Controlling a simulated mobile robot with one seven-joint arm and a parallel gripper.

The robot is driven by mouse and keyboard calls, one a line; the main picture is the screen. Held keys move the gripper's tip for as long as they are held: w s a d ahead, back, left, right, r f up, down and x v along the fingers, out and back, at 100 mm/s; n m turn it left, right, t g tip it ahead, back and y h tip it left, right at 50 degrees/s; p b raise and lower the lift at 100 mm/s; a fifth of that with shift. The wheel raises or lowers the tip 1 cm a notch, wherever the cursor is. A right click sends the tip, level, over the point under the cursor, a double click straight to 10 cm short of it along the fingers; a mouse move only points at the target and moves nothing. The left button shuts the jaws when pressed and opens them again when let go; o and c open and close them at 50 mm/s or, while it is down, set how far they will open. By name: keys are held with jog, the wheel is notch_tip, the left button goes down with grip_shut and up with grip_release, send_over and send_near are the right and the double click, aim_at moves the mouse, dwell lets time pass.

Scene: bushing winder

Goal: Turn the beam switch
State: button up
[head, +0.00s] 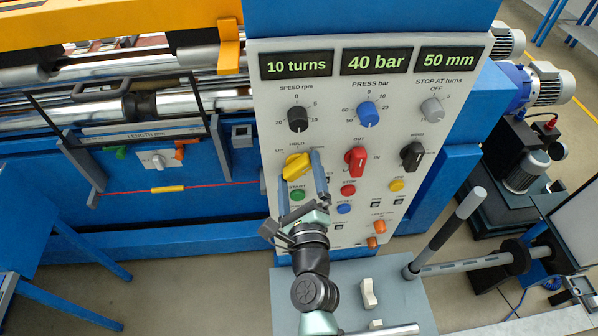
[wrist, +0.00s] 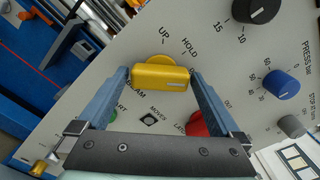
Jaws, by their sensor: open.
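The beam switch is a yellow bar-shaped knob (head: 296,164) on the light control panel, with UP and HOLD printed around it. In the wrist view the yellow knob (wrist: 160,78) lies crosswise, with a white mark on its right part. My gripper (head: 299,167) is open, with one blue-grey finger on each side of the knob. In the wrist view the open fingers of my gripper (wrist: 160,75) stand by the knob's two ends. I cannot tell whether either finger touches it.
A red knob (head: 357,161) is close to the right of the right finger. A black knob (head: 412,156) is farther right, and black (head: 298,119), blue (head: 368,114) and grey (head: 431,108) dials are above. A green button (head: 297,195) sits just below the beam switch.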

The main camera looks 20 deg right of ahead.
jog(key=c, duration=1.1)
